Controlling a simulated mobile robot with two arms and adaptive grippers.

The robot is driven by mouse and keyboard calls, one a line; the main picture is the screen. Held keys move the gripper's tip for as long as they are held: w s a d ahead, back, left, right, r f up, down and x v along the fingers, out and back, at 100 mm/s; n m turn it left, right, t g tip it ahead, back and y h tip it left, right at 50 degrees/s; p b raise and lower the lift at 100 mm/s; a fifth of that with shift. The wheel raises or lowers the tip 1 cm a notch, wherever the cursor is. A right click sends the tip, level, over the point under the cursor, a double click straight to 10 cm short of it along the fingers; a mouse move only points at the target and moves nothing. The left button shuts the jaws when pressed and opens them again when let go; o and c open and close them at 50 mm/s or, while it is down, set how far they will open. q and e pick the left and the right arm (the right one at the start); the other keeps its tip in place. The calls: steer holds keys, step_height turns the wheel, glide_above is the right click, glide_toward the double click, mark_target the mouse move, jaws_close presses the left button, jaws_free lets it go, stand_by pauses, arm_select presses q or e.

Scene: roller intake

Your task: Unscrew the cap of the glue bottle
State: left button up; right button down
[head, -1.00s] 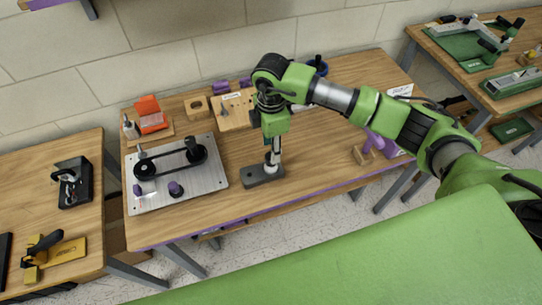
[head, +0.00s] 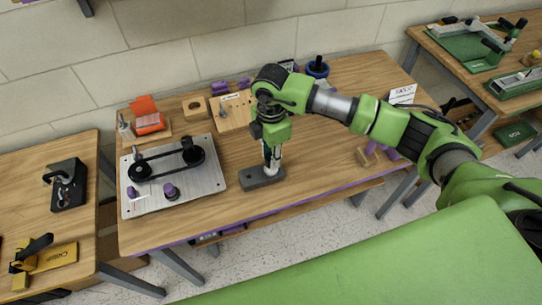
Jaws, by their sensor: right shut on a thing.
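A small pale bottle (head: 268,170), which I take to be the glue bottle, stands upright in a dark grey block (head: 254,182) near the front middle of the table. My right gripper (head: 271,153) points straight down over it and is shut on its top, where the cap sits. The fingers and gripper body hide the cap, so its thread and any gap under it cannot be made out. My left gripper is not in view.
A metal plate (head: 207,190) with a black belt and pulleys lies left of the block. An orange bin (head: 148,122), a wooden pegboard (head: 229,112) and a blue pot (head: 317,69) stand farther back.

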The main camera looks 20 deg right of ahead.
steer(key=shift+f+n+b, duration=0.15)
steer(key=shift+n+b, duration=0.2)
steer(key=shift+n, duration=0.75)
steer(key=shift+n, duration=0.3)
steer(key=shift+f+n+b, duration=0.1)
steer(key=shift+n+b, duration=0.6)
steer(key=shift+n, duration=0.2)
steer(key=shift+n+b, duration=0.35)
steer(key=shift+n, duration=0.65)
steer(key=shift+r+n, duration=0.2)
steer(key=shift+n, duration=0.1)
